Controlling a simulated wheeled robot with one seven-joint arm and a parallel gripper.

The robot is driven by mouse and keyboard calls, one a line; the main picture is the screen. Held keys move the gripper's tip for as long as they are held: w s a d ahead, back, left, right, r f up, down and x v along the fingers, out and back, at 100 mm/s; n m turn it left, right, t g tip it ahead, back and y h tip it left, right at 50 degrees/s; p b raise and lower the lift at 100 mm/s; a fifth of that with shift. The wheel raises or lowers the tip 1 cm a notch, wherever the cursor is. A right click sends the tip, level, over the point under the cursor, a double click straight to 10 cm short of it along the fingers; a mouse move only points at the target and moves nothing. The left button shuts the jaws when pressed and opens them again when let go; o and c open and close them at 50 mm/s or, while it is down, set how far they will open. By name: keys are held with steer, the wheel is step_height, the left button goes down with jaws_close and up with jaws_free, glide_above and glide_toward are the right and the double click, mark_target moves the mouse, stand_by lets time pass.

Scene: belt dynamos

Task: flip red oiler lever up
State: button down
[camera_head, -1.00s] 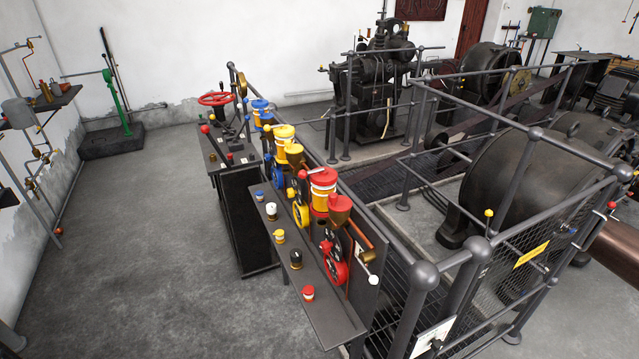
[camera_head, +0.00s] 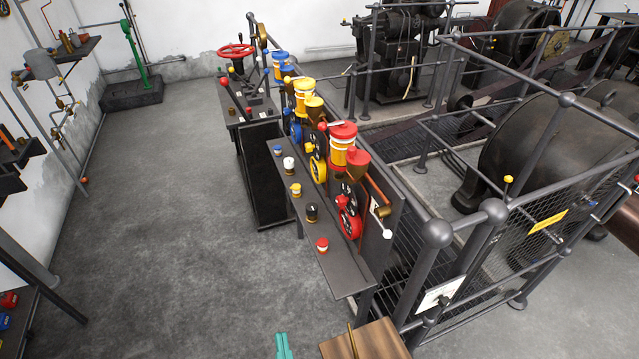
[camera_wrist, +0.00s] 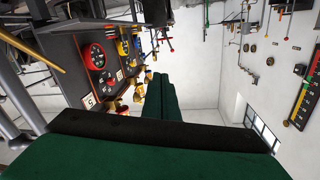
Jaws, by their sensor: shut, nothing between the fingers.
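The red oiler (camera_head: 343,134) stands on the bench panel, a red-capped cup with a yellow-and-white band, the nearest of a row of blue, yellow and red oilers. A small lever with a red end (camera_head: 322,126) lies near its cap; its exact angle is too small to tell. My gripper (camera_head: 282,340) shows as a green piece at the bottom edge in the head view, well in front of and below the oiler. In the wrist view the green fingers (camera_wrist: 156,78) are together and empty, with the red wheel (camera_wrist: 93,57) beyond them to the left.
The narrow bench shelf (camera_head: 345,277) carries several coloured knobs. A wooden surface (camera_head: 375,345) lies right of my gripper. Metal railings (camera_head: 440,232) fence the machines on the right. The concrete floor (camera_head: 170,220) to the left is clear.

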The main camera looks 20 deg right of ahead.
steer(key=w+d+r+m+t+h, duration=0.1)
steer(key=w+d+r+m+h, duration=0.2)
steer(key=r, duration=0.5)
steer(key=w+d+r+m+t+h, duration=0.1)
steer(key=w+d+r+m+h, duration=0.3)
steer(key=w+r, duration=0.3)
steer(key=w+d+r+m+t+h, duration=0.1)
steer(key=w+d+r+m+h, duration=0.2)
steer(key=r, duration=0.6)
steer(key=w+m+h, duration=0.1)
steer(key=w+m, duration=0.1)
steer(key=shift+w+d, duration=0.3)
steer(key=shift+d, duration=0.05)
steer(key=shift+d, duration=0.15)
glide_toward(332, 125)
steer(key=w+r, duration=0.1)
steer(key=w, duration=0.1)
steer(key=w+r, duration=0.1)
steer(key=w, duration=0.1)
steer(key=shift+w+d+r, duration=0.1)
steer(key=shift+d+r, duration=0.05)
steer(key=shift+r, duration=0.15)
steer(key=shift+d, duration=0.1)
